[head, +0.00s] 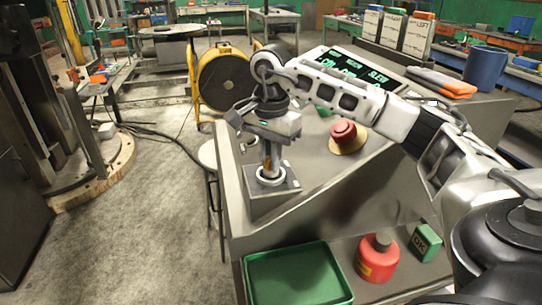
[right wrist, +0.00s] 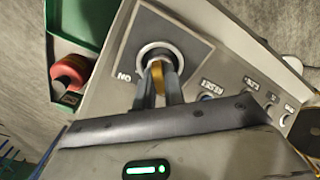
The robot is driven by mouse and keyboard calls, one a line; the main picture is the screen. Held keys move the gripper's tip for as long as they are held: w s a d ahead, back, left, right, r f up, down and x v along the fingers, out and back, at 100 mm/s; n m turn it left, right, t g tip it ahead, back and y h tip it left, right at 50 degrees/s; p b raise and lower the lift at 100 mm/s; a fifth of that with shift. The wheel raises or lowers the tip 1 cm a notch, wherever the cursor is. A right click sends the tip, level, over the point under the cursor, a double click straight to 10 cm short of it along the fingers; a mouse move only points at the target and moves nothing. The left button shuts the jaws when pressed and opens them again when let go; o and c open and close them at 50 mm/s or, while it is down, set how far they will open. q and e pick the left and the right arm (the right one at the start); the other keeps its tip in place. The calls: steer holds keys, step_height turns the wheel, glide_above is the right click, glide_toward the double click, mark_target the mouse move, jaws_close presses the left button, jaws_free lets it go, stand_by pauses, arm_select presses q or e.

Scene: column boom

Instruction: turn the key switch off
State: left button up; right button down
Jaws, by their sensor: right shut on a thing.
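The key switch is a round socket with a pale ring (head: 271,181) on a grey plate at the left corner of the sloped console (head: 310,185). In the right wrist view its ring (right wrist: 142,53) surrounds a dark centre, with a brass-coloured key (right wrist: 157,76) standing in it. An "ON" label (right wrist: 124,77) shows beside the ring. My right gripper (head: 268,168) points down at the switch. In the right wrist view its two dark fingers (right wrist: 158,84) are shut on the key, one on each side. They hide part of the key. My left gripper is out of view.
A red button (head: 343,131) on a yellow base and a lit display (head: 362,70) lie beyond the switch. Smaller buttons and a "RESET" label (right wrist: 204,86) are close by. A green tray (head: 297,277), red container (head: 377,259) and green box (head: 425,243) are lower down.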

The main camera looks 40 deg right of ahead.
steer(key=shift+n, duration=0.5)
steer(key=c, duration=1.5)
jaws_free()
steer(key=shift+o, duration=0.2)
